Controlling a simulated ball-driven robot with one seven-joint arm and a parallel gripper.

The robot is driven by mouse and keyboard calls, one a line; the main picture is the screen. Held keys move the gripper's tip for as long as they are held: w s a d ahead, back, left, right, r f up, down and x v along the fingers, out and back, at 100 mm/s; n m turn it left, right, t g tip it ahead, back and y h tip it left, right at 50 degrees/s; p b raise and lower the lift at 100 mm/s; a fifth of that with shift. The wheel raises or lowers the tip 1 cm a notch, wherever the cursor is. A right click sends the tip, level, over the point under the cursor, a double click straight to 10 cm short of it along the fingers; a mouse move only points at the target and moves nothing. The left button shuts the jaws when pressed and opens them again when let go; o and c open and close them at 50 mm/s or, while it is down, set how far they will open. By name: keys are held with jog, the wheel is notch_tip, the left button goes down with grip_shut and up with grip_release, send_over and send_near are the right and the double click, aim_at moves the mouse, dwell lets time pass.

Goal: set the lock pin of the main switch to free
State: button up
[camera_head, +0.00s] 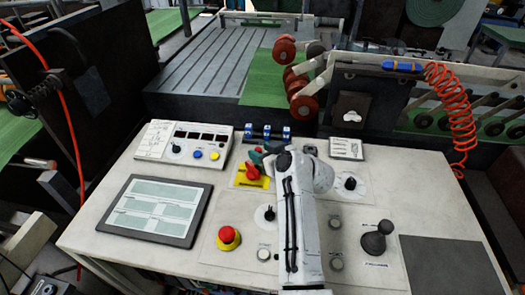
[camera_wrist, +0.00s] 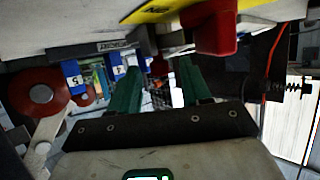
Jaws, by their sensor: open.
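The main switch has a red handle (camera_head: 252,174) on a yellow plate (camera_head: 262,184) on the console, left of my arm. In the wrist view the red handle (camera_wrist: 210,28) hangs at the top, with a strip of the yellow plate (camera_wrist: 158,10) beside it. My gripper (camera_head: 258,156) has green fingers and is just behind the switch, partly covered by my arm. In the wrist view my gripper (camera_wrist: 160,66) is open, its two fingers apart below the handle, with no clear hold on anything. I cannot make out the lock pin.
Several blue numbered blocks (camera_head: 266,131) stand behind the switch. A control box (camera_head: 184,142) and a tablet (camera_head: 155,209) lie to the left. A red stop button (camera_head: 228,236) is in front, and a black joystick (camera_head: 377,240) is right of my arm.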

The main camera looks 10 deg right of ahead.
jog(key=shift+c, duration=0.5)
grip_shut()
